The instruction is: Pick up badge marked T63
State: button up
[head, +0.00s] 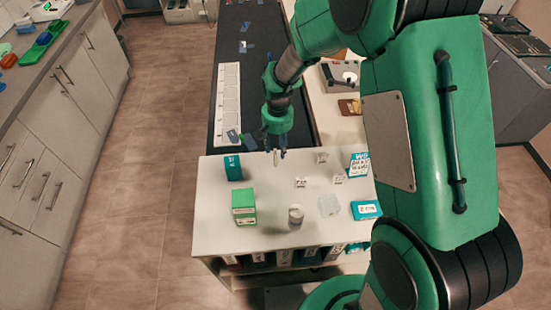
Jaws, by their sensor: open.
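Several small white badges stand on the white table (218,237): one nearer (300,182), one to its right (338,179) and one farther back (322,157). They bear dark marks too small to read, so I cannot tell which is T63. My gripper (276,158) points down over the table's far part, to the left of these badges. Its fingers are open, apart from the badges, and nothing shows between them.
A teal box (233,168) and a green box (244,207) stand left. A greyish jar (296,215), clear container (328,206) and teal-white boxes (366,210) (359,165) stand front and right. A dark surface (270,60) extends behind. The table's front left is clear.

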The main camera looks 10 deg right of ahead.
jog(key=shift+f, duration=0.65)
jog(key=shift+f, duration=0.1)
jog(key=shift+f+b, duration=0.4)
jog(key=shift+f, duration=2.15)
grip_shut()
